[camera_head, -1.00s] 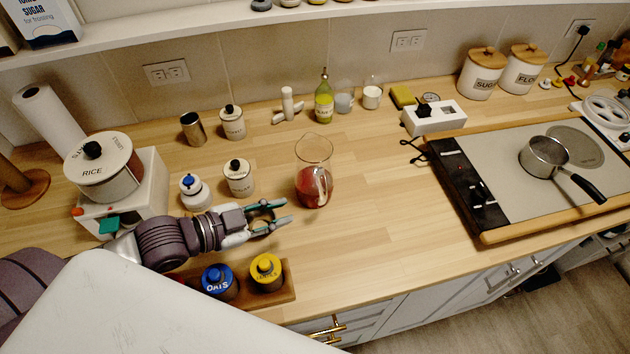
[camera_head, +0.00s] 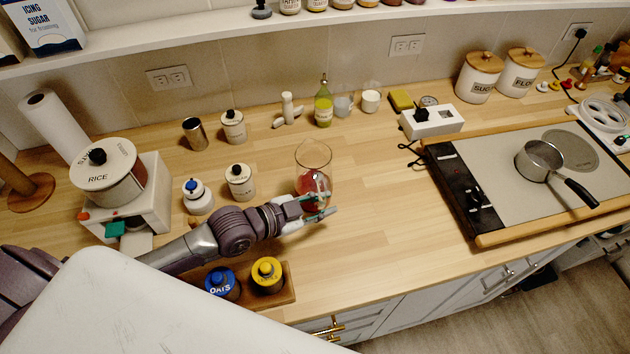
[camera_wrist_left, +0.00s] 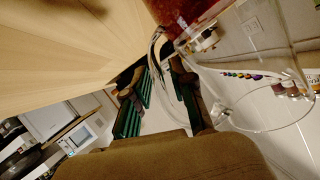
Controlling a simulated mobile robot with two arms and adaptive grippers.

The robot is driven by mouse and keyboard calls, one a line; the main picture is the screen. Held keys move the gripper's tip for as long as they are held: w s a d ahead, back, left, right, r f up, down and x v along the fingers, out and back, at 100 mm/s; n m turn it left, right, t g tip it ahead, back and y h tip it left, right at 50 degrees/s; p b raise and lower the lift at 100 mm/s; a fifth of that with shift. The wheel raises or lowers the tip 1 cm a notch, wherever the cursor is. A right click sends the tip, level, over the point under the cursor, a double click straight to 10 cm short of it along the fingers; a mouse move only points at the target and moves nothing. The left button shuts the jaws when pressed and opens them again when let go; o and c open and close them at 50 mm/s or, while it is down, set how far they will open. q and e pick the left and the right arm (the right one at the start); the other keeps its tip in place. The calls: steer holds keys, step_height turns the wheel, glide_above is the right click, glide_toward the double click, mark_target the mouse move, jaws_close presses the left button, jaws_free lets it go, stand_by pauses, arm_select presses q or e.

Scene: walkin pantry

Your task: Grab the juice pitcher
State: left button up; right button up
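The juice pitcher (camera_head: 313,160) is a clear glass jug with red juice low inside, standing upright on the wooden counter. Its handle faces the front of the counter. My left gripper (camera_head: 318,206) is at the pitcher's handle side, its fingers apart and overlapping the lower jug in the head view. In the left wrist view, the pitcher (camera_wrist_left: 265,85) fills the upper right. There the clear handle runs between the two dark green fingers of my left gripper (camera_wrist_left: 160,92), with gaps visible. Whether a finger touches it cannot be told. My right gripper is not in view.
Two lidded canisters (camera_head: 240,182) (camera_head: 197,195) stand left of the pitcher. A wooden tray (camera_head: 287,292) with blue-lidded and yellow-lidded jars lies in front. A green bottle (camera_head: 323,110) stands behind. The counter right of the pitcher is clear up to the cooktop (camera_head: 500,200).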

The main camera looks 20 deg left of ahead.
arm_select(q)
jaws_close()
steer(key=shift+r, duration=0.15)
stand_by(0.4)
steer(key=shift+r, duration=0.15)
